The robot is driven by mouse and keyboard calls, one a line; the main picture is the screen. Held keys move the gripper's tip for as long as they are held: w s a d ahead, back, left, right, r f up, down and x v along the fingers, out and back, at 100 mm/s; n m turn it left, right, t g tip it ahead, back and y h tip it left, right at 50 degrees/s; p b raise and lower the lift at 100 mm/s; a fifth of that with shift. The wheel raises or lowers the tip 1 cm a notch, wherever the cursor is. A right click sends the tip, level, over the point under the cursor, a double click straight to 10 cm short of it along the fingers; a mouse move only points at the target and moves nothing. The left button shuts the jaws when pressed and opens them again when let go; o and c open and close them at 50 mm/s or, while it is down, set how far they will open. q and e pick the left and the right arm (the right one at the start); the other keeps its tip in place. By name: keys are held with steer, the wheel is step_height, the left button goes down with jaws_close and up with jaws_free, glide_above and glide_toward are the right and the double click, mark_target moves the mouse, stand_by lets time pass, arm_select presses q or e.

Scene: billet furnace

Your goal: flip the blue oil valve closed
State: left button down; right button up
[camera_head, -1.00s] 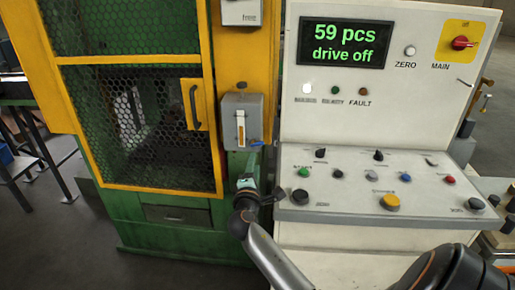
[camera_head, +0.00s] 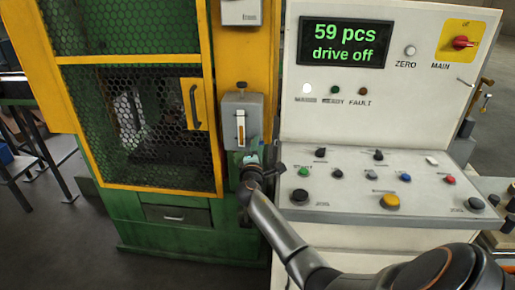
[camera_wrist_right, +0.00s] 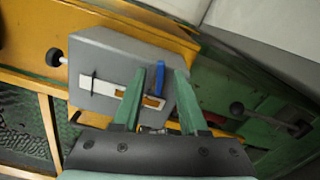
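The blue valve lever (camera_wrist_right: 161,79) shows in the right wrist view on the front of a grey box (camera_wrist_right: 105,50), beside a small sight window with an amber fill. The grey box (camera_head: 256,108) also shows in the head view on the yellow post. Contact cannot be told. My left gripper is not in view.
The control console (camera_head: 345,205) with several knobs and buttons stands right of my right gripper. Its display (camera_head: 343,43) reads "59 pcs drive off". A yellow-framed mesh guard (camera_head: 145,120) on the green machine is to the left. A dark knob (camera_wrist_right: 237,108) projects at right in the wrist view.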

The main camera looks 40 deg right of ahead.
jaws_close()
stand_by(0.4)
steer(key=m+b, duration=0.1)
steer(key=b, duration=0.1)
steer(key=m+b, duration=0.1)
steer(key=m, duration=0.1)
steer(key=shift+f+b, duration=0.3)
steer(key=shift+b, duration=0.05)
steer(key=shift+o, duration=0.2)
jaws_free()
steer(key=shift+s+a, duration=0.1)
steer(key=v, duration=1.2)
